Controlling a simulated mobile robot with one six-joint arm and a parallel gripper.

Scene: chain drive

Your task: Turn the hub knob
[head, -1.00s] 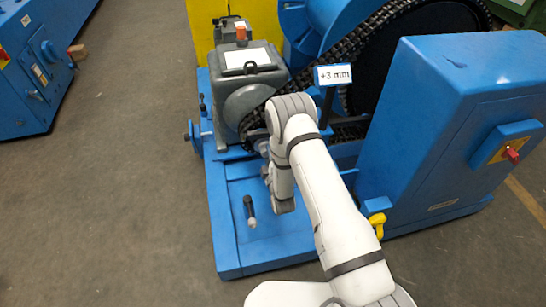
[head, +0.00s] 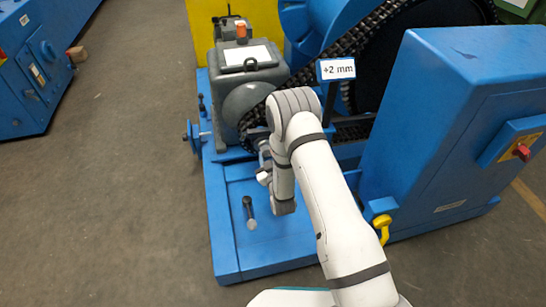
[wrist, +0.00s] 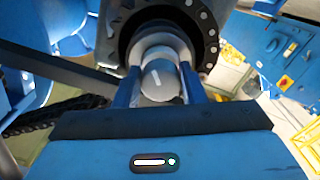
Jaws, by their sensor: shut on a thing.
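The hub knob (wrist: 158,82) is a round grey knob with a pale mark on its face. In the wrist view it sits at the centre, in front of a dark sprocket ring (wrist: 207,22). My gripper (wrist: 161,72) has one blue finger on each side of the knob and is shut on it. In the head view my white arm hides the knob and most of the gripper. A sign (head: 337,69) above the arm reads "+2 mm".
The black chain (head: 345,42) runs behind my arm beside a grey motor housing (head: 247,82). A blue handwheel (head: 192,136) is at the left. A tall blue cabinet (head: 440,130) with a red switch (head: 521,152) stands right. A short dark lever (head: 248,209) rises from the blue base.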

